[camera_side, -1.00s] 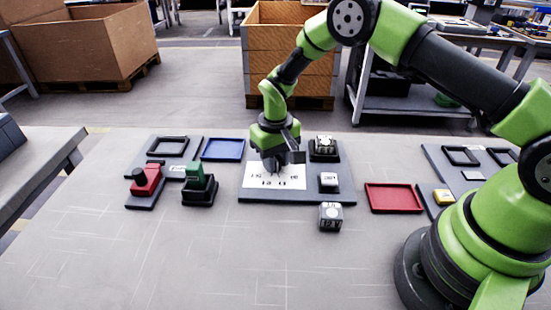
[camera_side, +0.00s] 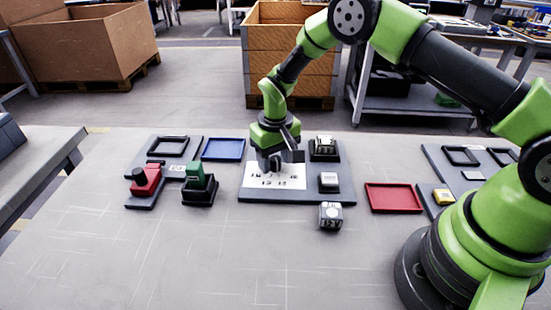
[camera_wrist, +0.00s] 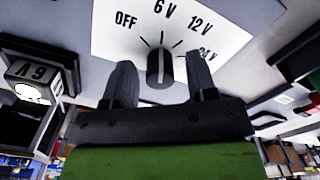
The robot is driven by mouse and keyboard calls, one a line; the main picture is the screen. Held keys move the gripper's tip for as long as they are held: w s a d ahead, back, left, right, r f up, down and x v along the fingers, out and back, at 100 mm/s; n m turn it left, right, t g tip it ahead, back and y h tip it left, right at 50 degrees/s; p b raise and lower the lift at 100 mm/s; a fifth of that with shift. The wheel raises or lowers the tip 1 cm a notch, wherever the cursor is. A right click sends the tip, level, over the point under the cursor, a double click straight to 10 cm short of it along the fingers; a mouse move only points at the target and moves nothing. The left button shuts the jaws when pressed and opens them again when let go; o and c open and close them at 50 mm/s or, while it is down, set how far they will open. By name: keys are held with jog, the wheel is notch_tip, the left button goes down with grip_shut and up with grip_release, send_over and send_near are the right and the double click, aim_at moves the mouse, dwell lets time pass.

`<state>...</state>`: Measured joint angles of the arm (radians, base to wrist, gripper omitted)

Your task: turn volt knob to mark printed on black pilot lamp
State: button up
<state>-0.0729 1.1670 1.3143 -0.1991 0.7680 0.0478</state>
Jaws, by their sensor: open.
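The volt knob (camera_wrist: 159,68) is dark, on a white dial plate (camera_wrist: 110,38) marked OFF, 6 V, 12 V and 24 V. Its pale stripe points roughly up in the wrist view, toward the 6 V tick. My gripper (camera_wrist: 161,78) is open, with one finger on each side of the knob and gaps showing. In the side view my gripper (camera_side: 277,165) hides the knob. In the wrist view a block with a pale round lamp (camera_wrist: 35,72) carries an upside-down 6 V mark. I cannot tell for sure which side-view block it is.
A dark cube (camera_side: 330,216) stands in front of the grey panel (camera_side: 315,198). On the panel are a light block (camera_side: 328,182) and a black-framed block (camera_side: 324,148). A red tray (camera_side: 394,198) lies right, a blue tray (camera_side: 222,149) and red and green pieces left. The front table is clear.

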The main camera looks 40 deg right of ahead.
notch_tip(320, 180, up, 10)
jog(key=shift+f, duration=0.2)
jog(key=shift+r, duration=0.25)
notch_tip(320, 180, up, 7)
jog(key=t, duration=0.1)
send_over(276, 158)
jog(key=s, duration=0.2)
jog(key=s+r+m+t+y, duration=0.1)
jog(key=s+r+t, duration=0.1)
jog(key=s+r, duration=0.6)
jog(key=s+r+m+t+y, duration=0.1)
jog(key=s+r+t, duration=0.3)
jog(key=s, duration=1)
jog(key=shift+s, duration=0.25)
